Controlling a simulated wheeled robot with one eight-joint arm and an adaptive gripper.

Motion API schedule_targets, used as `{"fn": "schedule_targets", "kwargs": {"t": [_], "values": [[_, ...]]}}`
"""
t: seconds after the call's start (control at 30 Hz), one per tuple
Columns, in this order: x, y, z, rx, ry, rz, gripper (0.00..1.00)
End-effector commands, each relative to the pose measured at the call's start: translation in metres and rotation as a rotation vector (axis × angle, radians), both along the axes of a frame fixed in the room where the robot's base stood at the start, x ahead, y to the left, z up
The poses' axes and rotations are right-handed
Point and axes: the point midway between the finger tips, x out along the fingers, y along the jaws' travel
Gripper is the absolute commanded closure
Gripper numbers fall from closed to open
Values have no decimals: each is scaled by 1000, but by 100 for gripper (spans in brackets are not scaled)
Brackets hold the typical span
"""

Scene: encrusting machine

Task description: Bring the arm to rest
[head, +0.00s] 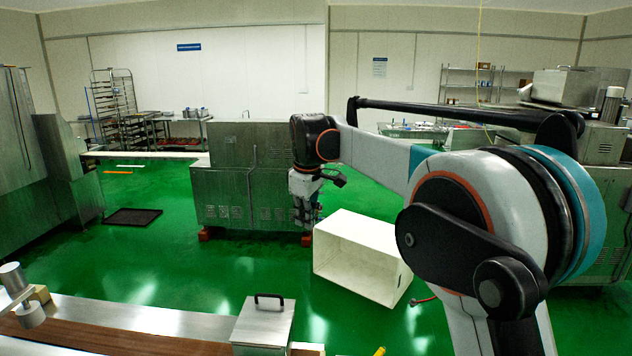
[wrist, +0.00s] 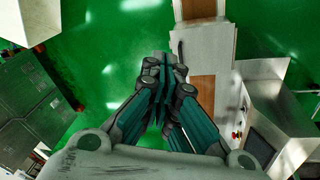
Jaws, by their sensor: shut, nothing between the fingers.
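My gripper (head: 305,222) hangs at the end of my arm, pointing down, in the middle of the head view. It appears in front of the right end of a steel machine cabinet and left of a white open box. In the wrist view my gripper (wrist: 163,62) has its fingers together with nothing between them. My arm reaches from the right side of the head view toward the middle, its forearm roughly level. Green floor shows around the fingertips in the wrist view.
The white box (head: 358,262) lies on the green floor. The steel cabinet (head: 235,195) stands behind my gripper. A conveyor with a brown belt (head: 100,338) and a handled steel box (head: 264,322) are at the front. A dark mat (head: 132,217) lies on open floor at left.

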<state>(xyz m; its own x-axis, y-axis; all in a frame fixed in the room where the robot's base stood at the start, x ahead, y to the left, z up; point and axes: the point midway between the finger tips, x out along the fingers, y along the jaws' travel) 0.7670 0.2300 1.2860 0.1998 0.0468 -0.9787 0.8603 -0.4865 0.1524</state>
Motion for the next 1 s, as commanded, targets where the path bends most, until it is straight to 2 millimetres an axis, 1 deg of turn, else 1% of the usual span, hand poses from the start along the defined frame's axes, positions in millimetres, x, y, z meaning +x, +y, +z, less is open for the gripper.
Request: {"fn": "schedule_targets", "kwargs": {"t": [0.03, 0.17, 0.23, 0.37, 0.5, 0.63, 0.77, 0.87, 1.0], "values": [[-12, -14, 4, 9, -12, -37, 100], [-40, -43, 16, 38, -44, -128, 100], [-58, -58, 20, 52, -60, -178, 100], [-91, -85, 23, 82, -92, -270, 100], [-131, -112, 21, 116, -127, -369, 100], [-169, -136, 13, 148, -157, -459, 100], [-209, -157, 0, 182, -189, -548, 100], [-240, -172, -14, 209, -214, -616, 100], [-282, -190, -39, 249, -247, -710, 100]]}}
